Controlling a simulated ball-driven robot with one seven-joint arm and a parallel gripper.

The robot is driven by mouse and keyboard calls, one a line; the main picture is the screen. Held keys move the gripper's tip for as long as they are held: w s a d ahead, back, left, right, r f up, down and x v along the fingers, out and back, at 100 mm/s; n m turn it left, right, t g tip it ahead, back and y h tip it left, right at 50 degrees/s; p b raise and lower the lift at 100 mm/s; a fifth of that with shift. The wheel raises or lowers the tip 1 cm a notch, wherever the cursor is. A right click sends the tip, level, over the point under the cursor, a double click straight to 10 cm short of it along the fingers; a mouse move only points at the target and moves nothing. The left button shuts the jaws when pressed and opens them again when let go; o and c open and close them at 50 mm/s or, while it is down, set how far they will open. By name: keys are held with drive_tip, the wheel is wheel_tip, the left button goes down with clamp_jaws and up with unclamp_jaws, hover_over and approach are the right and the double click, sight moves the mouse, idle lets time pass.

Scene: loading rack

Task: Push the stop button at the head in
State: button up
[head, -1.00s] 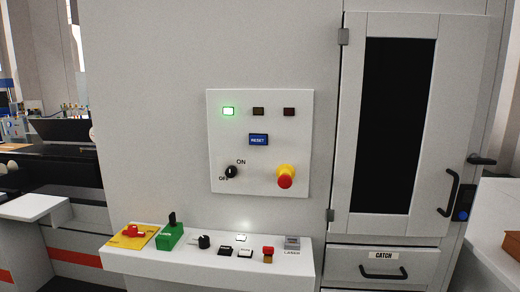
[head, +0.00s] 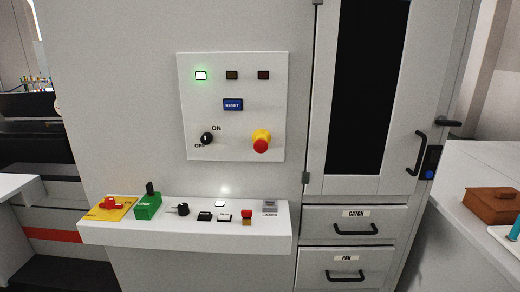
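A red mushroom-shaped stop button with a yellow collar (head: 261,142) sits at the lower right of the white control panel (head: 231,158) on the grey cabinet face. It stands out from the panel, and nothing touches it. The panel also holds a lit green lamp (head: 201,76), two dark lamps, a blue RESET button (head: 233,105) and a black ON/OFF knob (head: 207,139). My gripper is not in view.
At right are a door handle (head: 417,153), CATCH drawer (head: 353,227) and PAN drawer (head: 345,268). A counter with a brown box (head: 492,201) stands far right.

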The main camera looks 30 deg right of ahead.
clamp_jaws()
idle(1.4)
